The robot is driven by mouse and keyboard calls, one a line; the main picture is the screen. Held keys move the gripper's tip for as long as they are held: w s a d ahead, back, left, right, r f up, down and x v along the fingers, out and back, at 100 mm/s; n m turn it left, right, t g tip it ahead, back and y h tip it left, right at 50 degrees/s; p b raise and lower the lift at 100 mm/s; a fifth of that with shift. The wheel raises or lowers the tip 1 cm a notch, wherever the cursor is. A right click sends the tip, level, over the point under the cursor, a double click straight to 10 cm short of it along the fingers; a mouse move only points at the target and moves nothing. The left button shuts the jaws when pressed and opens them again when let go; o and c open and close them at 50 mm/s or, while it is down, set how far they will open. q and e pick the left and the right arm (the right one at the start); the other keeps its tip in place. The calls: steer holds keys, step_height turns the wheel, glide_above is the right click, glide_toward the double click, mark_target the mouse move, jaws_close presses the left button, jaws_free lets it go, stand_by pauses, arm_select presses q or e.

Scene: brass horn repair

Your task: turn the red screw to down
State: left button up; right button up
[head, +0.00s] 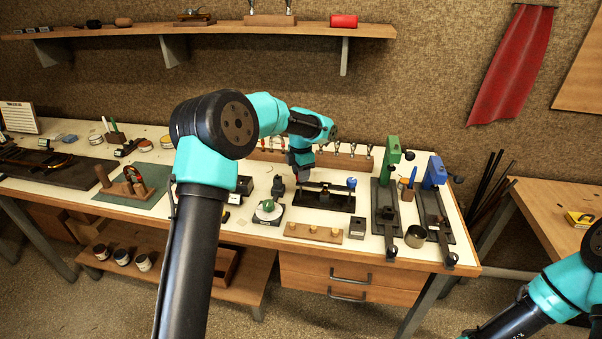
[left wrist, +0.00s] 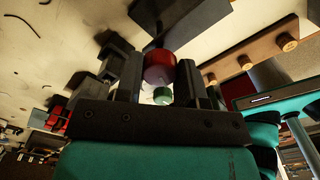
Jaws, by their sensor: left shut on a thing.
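The red screw (left wrist: 158,66) shows in the left wrist view as a round red knob between my two dark fingers. My left gripper (left wrist: 158,78) is shut on it, with a finger on each side. In the head view my left gripper (head: 302,174) points down over the left end of a small black-based fixture (head: 325,202), and it hides the red screw there. A blue knob (head: 351,183) stands at the fixture's right end. My right arm enters at the lower right of the head view, but its gripper is outside the frame.
A wooden block with brass knobs (head: 313,233) lies in front of the fixture. A round green-topped gauge (head: 267,208) stands to its left. Green (head: 391,152) and blue (head: 435,172) clamp-like tools stand to the right. A tool rack lies behind.

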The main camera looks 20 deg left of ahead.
arm_select(q)
steer(key=shift+w+r+n, duration=0.1)
steer(key=shift+n, duration=1.9)
steer(key=shift+a, duration=0.1)
steer(key=o, duration=0.9)
step_height(320, 180, up, 17)
steer(key=shift+r, duration=0.2)
steer(key=shift+f, duration=0.1)
